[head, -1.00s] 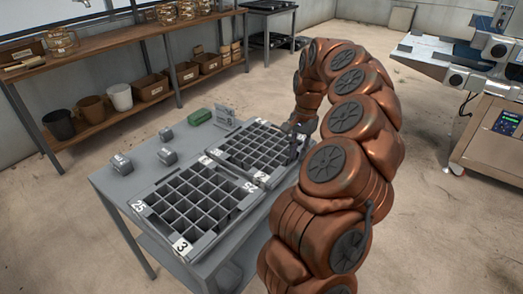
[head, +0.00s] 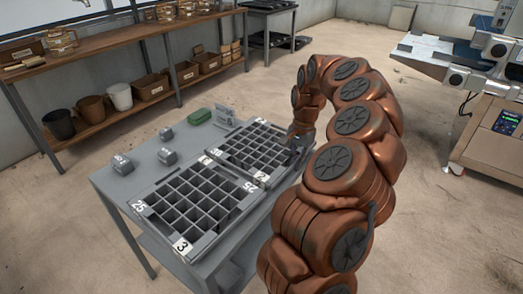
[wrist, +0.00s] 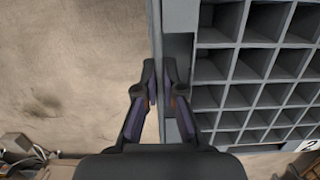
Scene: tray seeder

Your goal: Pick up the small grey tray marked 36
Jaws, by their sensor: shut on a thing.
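The small grey tray (head: 228,153) is the far one of two gridded trays on the grey table. A label that seems to read 36 is at its left corner, and one that reads 2 is at its near corner. My gripper (head: 296,143) is at the tray's right side in the head view, its fingers partly hidden by my arm. In the wrist view my gripper (wrist: 160,92) is shut on the tray's side rim, one finger on each side of it. The tray's cells (wrist: 240,47) lie to the right and look empty.
A larger grid tray (head: 160,226) marked 25 and 3 sits close in front. Several small grey blocks (head: 166,156) and a green block (head: 201,117) are on the table (head: 124,188). A shelf with pots stands behind; a machine (head: 495,140) is at right.

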